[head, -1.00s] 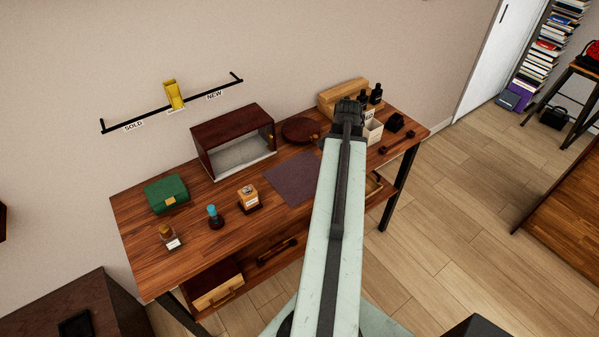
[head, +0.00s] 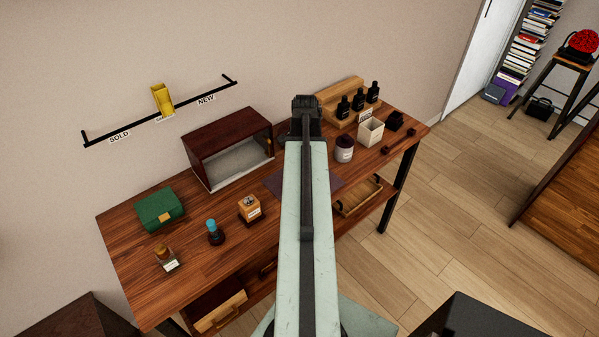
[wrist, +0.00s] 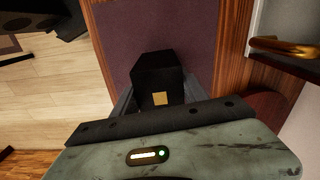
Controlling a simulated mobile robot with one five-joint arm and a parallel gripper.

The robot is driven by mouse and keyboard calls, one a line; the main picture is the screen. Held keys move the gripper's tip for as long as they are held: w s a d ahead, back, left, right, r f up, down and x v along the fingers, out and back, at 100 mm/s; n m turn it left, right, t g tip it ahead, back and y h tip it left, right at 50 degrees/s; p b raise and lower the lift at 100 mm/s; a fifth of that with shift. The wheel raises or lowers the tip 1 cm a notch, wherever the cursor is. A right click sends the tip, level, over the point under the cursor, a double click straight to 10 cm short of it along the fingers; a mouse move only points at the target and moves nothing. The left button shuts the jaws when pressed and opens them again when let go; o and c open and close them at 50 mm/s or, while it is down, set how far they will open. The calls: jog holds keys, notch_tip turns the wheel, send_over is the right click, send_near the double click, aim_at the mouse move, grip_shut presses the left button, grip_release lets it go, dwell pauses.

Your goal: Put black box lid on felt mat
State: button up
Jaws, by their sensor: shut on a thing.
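My gripper (head: 306,105) is seen from behind in the head view, above the back middle of the table. In the wrist view my gripper (wrist: 160,95) is shut on the black box lid (wrist: 155,68), a dark block with a small gold square. The lid is hidden behind my arm in the head view. The purple felt mat (wrist: 125,30) lies beneath the lid in the wrist view; I cannot tell the height of the gap. In the head view the felt mat (head: 274,184) shows beside my arm, which covers its middle.
A dark wooden cabinet with a glass front (head: 235,166) stands left of my arm. A candle jar (head: 344,150), a white container (head: 370,132), a black box (head: 395,120) and black bottles (head: 358,100) stand to the right.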

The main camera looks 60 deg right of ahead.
jog(key=shift+f, duration=0.35)
jog(key=shift+w+a+r, duration=0.1)
jog(key=shift+w, duration=0.15)
jog(key=o, duration=1.6)
jog(key=shift+s, duration=0.1)
notch_tip(320, 180, up, 12)
jog(key=p, duration=1.2)
jog(key=shift+r+p, duration=0.15)
jog(key=shift+p, duration=0.2)
